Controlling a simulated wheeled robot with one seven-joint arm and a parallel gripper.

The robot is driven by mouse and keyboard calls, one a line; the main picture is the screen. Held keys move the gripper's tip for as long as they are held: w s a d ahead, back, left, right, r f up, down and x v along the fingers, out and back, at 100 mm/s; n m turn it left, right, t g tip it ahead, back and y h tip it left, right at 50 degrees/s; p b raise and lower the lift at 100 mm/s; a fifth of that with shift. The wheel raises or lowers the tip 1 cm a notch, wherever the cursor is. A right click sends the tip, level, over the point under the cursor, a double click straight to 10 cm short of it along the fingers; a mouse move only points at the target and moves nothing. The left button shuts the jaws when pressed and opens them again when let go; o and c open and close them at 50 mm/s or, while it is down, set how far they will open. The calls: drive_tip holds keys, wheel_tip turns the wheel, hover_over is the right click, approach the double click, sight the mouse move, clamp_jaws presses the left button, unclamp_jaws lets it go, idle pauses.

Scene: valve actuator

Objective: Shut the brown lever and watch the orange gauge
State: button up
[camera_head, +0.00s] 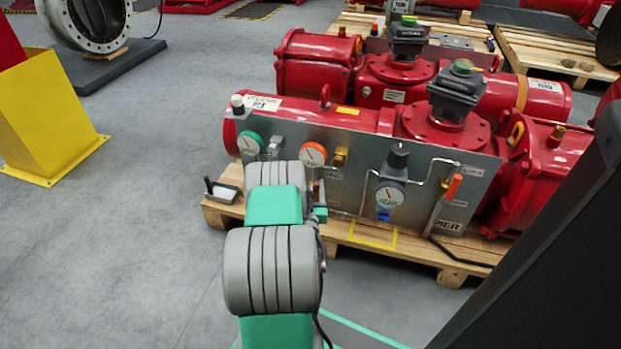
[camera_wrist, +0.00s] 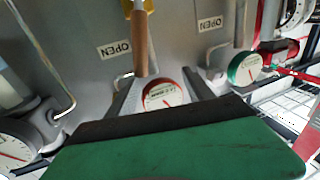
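The brown lever (camera_wrist: 140,44) shows in the wrist view as a slim handle running down from a brass-coloured fitting, in line with the panel's pipework. I cannot make it out in the head view, where my arm covers part of the panel. The orange gauge (camera_head: 313,154) is on the panel, just right of my arm; in the wrist view it (camera_wrist: 165,96) shows behind my fingers, its dial partly cut off by my gripper's body. My gripper (camera_wrist: 159,78) is open and empty, with two dark fingers spread. The lever's free end appears near the left fingertip; contact cannot be told.
A green gauge (camera_head: 250,144) is left of the orange one. A black-knobbed regulator (camera_head: 397,160) with a white dial and an orange-red lever (camera_head: 454,187) are to the right. The grey panel (camera_head: 350,190) fronts red actuators on a wooden pallet (camera_head: 400,250). Thin pipes stand out from the panel.

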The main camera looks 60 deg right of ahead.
drive_tip(key=shift+y, duration=0.4)
drive_tip(key=d+f+p, duration=0.1)
drive_tip(key=p, duration=0.1)
drive_tip(key=w+d+f+p, duration=0.1)
drive_tip(key=d+f+p, duration=0.1)
drive_tip(key=w+d+f+p, duration=0.1)
drive_tip(key=d, duration=0.1)
drive_tip(key=shift+w+f+p, duration=0.25)
drive_tip(key=shift+f+p, duration=0.05)
drive_tip(key=shift+p, duration=0.1)
drive_tip(key=shift+w+d+r+p, duration=0.15)
drive_tip(key=shift+d+p, duration=0.2)
drive_tip(key=shift+d, duration=0.3)
wheel_tip(320, 180, up, 2)
drive_tip(key=shift+a+r+p, duration=0.1)
drive_tip(key=shift+p, duration=0.45)
drive_tip(key=shift+a+r+h, duration=0.1)
drive_tip(key=shift+r+h, duration=0.2)
drive_tip(key=shift+r, duration=0.05)
drive_tip(key=shift+d+f, duration=0.25)
drive_tip(key=shift+f, duration=0.35)
drive_tip(key=shift+r, duration=0.15)
clamp_jaws()
